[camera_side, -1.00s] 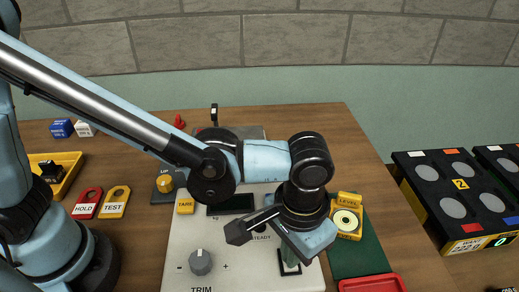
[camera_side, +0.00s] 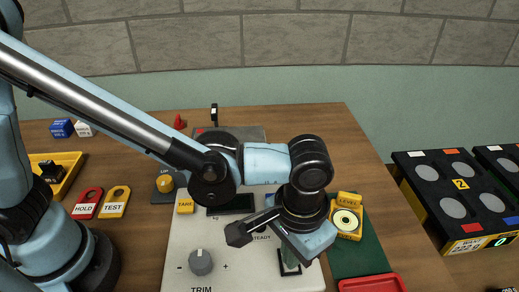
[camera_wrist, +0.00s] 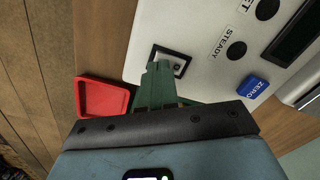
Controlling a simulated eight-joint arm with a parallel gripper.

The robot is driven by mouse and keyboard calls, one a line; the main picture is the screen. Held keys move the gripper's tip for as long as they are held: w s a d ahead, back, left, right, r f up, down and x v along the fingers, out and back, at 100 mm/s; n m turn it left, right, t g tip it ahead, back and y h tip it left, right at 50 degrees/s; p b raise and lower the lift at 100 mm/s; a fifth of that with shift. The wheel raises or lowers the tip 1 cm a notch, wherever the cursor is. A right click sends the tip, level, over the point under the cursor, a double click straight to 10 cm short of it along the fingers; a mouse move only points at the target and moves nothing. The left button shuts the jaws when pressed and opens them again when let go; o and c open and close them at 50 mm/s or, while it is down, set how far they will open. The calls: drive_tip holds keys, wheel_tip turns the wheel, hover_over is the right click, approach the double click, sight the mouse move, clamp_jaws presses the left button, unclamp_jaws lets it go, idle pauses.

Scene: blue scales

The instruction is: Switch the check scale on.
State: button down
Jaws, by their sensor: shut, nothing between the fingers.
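The check scale is a pale panel (camera_side: 235,262) on the wooden table, with a dark display (camera_side: 238,204), a TRIM knob (camera_side: 201,262) and a yellow TARE button (camera_side: 185,206). In the wrist view its panel (camera_wrist: 205,25) shows a blue ZERO button (camera_wrist: 252,86) and two dark round lamps by the STEADY label. A black-framed switch (camera_wrist: 180,66) sits near the panel edge. My gripper (camera_wrist: 160,68) has green fingers, shut and empty, with the tips over the switch's near part. The side view shows my gripper (camera_side: 290,266) at the switch frame. I cannot tell whether the tips touch it.
A yellow LEVEL gauge (camera_side: 347,218) stands right of my wrist. HOLD (camera_side: 87,205) and TEST (camera_side: 115,203) tags lie left. A black multi-pad scale (camera_side: 447,195) is far right.

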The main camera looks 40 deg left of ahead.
drive_tip(key=shift+f, duration=0.7)
idle(0.3)
drive_tip(key=shift+r, duration=3.55)
drive_tip(key=w+a+r+n+t, duration=0.1)
drive_tip(key=a+t, duration=0.1)
drive_tip(key=a, duration=0.7)
drive_tip(key=w+a+n+t, duration=0.1)
drive_tip(key=a+t, duration=0.1)
drive_tip(key=a, duration=0.8)
drive_tip(key=a+r+n+t, duration=0.1)
drive_tip(key=a+t, duration=0.2)
drive_tip(key=a, duration=0.7)
drive_tip(key=shift+w+a+r, duration=0.1)
drive_tip(key=shift+w+r, duration=0.25)
drive_tip(key=shift+w, duration=0.05)
